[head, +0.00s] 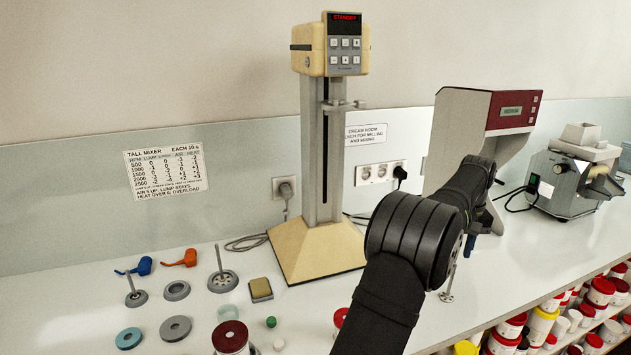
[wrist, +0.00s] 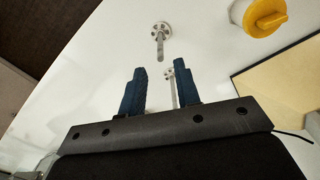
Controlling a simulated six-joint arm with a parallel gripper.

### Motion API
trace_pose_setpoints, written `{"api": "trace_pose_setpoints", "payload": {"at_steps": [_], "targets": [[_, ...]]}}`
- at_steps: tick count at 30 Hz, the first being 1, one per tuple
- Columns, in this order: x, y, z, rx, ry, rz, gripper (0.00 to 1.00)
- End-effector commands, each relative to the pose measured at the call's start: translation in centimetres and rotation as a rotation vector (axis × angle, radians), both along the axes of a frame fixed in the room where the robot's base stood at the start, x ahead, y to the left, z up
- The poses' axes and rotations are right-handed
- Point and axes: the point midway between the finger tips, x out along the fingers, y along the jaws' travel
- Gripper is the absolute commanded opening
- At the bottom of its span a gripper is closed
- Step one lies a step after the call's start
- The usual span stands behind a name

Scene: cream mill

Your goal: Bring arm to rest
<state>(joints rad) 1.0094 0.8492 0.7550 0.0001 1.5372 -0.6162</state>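My arm reaches from the bottom middle of the head view toward the right of the bench. My gripper (head: 472,243) is partly hidden behind my own arm there; a bit of its blue fingers shows. In the wrist view my gripper (wrist: 161,72) has its two blue fingers apart. A thin metal stirrer (wrist: 172,90) shows between them, and I cannot tell whether it touches a finger. A second metal stirrer with a holed disc (wrist: 160,42) is beyond the fingertips. In the head view one metal stirrer (head: 448,284) stands on the bench just below my gripper.
The tall mixer (head: 322,130) stands left of my arm, the red-and-grey machine (head: 485,130) behind my gripper. A mill (head: 570,175) is at right. Discs, lids and jars cover the front left of the bench (head: 80,300). Paint-like pots (head: 540,325) fill shelves below the front edge.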

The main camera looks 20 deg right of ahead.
Motion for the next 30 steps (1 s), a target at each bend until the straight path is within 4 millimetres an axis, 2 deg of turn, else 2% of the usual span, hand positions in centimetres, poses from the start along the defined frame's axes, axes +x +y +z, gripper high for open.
{"api": "trace_pose_setpoints", "payload": {"at_steps": [15,21,30], "targets": [[-0.1,0.1,-10.4,0.003,0.002,0.0,0.3],[0.0,0.0,-7.3,-0.003,-0.002,0.0,0.3],[0.0,0.0,-6.1,0.0,0.0,0.0,0.3]]}}
